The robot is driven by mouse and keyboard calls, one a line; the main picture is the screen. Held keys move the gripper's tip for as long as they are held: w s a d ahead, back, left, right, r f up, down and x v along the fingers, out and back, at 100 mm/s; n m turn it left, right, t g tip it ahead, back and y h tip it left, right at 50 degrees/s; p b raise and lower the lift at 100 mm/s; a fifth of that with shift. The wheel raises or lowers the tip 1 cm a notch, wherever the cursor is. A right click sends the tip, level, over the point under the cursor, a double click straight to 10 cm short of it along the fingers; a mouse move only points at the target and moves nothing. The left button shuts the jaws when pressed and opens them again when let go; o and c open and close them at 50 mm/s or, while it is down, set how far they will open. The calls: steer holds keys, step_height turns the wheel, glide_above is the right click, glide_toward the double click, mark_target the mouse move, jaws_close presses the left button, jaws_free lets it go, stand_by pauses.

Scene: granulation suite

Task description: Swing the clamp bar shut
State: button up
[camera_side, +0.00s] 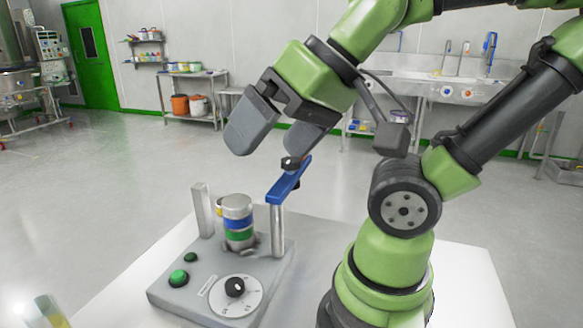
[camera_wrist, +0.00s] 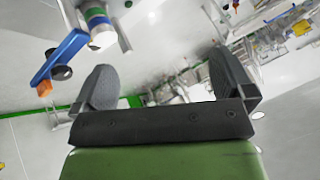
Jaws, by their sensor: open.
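The blue clamp bar (camera_side: 289,181) sits on top of a metal post (camera_side: 277,230) on a grey fixture. It points away from the banded cylinder (camera_side: 238,222) and does not lie over it. A dark knob (camera_side: 290,163) is near its far end. My gripper (camera_side: 268,143) is open and empty, above the fixture, with one finger close to the knob; I cannot tell whether they touch.
The grey fixture base (camera_side: 187,296) carries a dial (camera_side: 235,295), green buttons (camera_side: 179,278) and a short upright post (camera_side: 202,210) left of the cylinder. It stands on a white table (camera_side: 455,290). A vial (camera_side: 47,311) is at the lower left.

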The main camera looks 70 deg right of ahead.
steer(key=shift+c, duration=0.5)
steer(key=shift+w, duration=0.1)
steer(key=c, duration=0.3)
steer(key=w+d+m, duration=0.1)
steer(key=w+d+r+m+g+h, duration=0.1)
steer(key=d, duration=0.1)
steer(key=w+d+m, duration=0.1)
steer(key=w, duration=0.1)
steer(key=shift+d+r+g+h, duration=0.3)
steer(key=shift+d+r, duration=0.05)
steer(key=c, duration=0.7)
steer(key=d+f+m+g, duration=0.1)
steer(key=d+m+g, duration=0.1)
steer(key=d, duration=0.6)
steer(key=w+d+f+m+g, duration=0.1)
steer(key=d+f+m, duration=0.1)
steer(key=d+m, duration=0.3)
steer(key=d+f+m+g, duration=0.1)
steer(key=d+m, duration=0.3)
steer(key=d, duration=0.6)
steer(key=shift+w+d+f+g, duration=0.25)
steer(key=shift+d+f+g, duration=0.05)
steer(key=shift+g, duration=0.5)
steer(key=shift+d+f, duration=0.1)
steer(key=shift+f, duration=0.15)
step_height(320, 180, down, 9)
steer(key=shift+f, duration=0.2)
